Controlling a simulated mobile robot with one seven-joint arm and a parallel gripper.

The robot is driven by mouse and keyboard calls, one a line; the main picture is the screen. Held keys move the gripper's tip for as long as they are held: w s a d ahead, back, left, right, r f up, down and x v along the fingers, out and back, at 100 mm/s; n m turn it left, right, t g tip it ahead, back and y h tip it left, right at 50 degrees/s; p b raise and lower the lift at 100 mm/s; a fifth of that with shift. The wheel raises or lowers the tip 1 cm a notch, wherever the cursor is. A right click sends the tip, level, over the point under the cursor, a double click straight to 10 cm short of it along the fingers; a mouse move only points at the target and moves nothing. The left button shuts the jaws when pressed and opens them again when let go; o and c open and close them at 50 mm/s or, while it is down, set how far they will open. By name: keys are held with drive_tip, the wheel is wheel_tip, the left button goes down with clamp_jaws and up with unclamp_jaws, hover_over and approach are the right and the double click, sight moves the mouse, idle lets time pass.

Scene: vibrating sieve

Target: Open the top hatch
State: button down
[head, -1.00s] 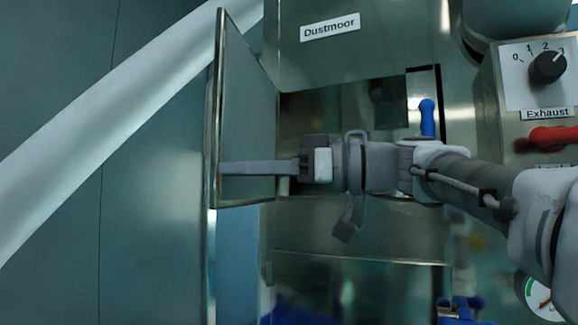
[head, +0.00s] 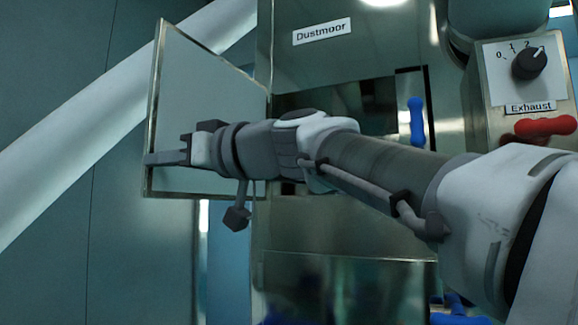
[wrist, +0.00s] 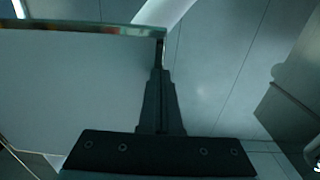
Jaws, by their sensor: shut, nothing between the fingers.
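The top hatch (head: 205,95) is a flat metal door with a bright rim, hinged on its right side to the front of the metal cabinet. It stands swung wide open to the left, and the dark opening (head: 345,108) shows behind my arm. My gripper (head: 150,159) is shut and empty, its fingertips at the hatch's lower left edge, over its inner face. In the wrist view the hatch (wrist: 70,90) fills the left side, and my fingers (wrist: 159,80) lie by its corner. I cannot tell whether they touch it.
A blue handle (head: 417,122) is right of the opening. A control box (head: 490,85) with a black dial (head: 530,63) and a red handle (head: 545,128) stands further right. A thick white pipe (head: 75,150) runs diagonally behind the hatch, before a plain wall.

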drive_tip(key=p+x, duration=0.1)
drive_tip(key=x, duration=0.7)
drive_tip(key=shift+a, duration=0.15)
drive_tip(key=shift+f, duration=0.1)
